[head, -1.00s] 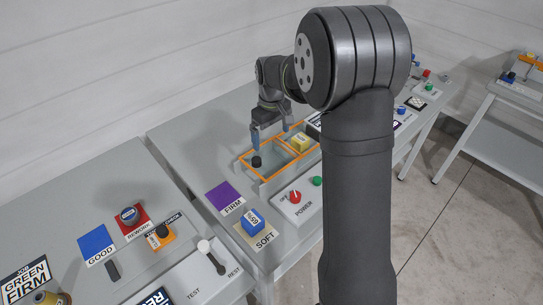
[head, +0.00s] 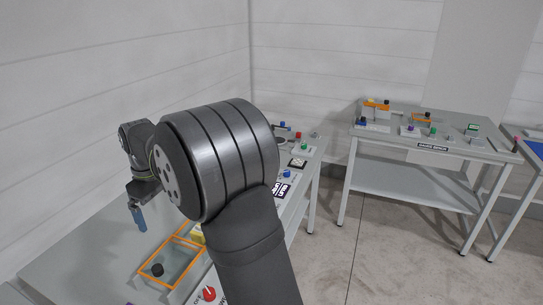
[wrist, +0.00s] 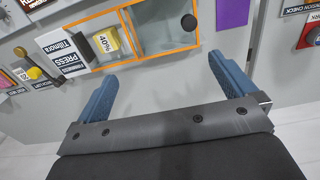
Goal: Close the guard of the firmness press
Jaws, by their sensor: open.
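The firmness press shows in the wrist view with a "PRESS" label (wrist: 67,57) beside it. Its guard, a clear pane with an orange frame and a black knob (wrist: 189,22), lies at the top centre; the guard's frame also shows in the head view (head: 178,284). The pane lies beside the yellow block marked 40% (wrist: 107,43), which sits in the adjoining orange-edged part and looks uncovered. My gripper (wrist: 166,70) is open and empty, its blue fingers apart from the guard. In the head view my gripper (head: 138,218) hangs above the bench, behind and left of the knob.
A red knob (head: 209,293) stands in front of the press. A purple patch (wrist: 232,13) lies on the bench near the black knob. Another bench (head: 430,140) with small items stands at the back right. My arm hides part of the bench.

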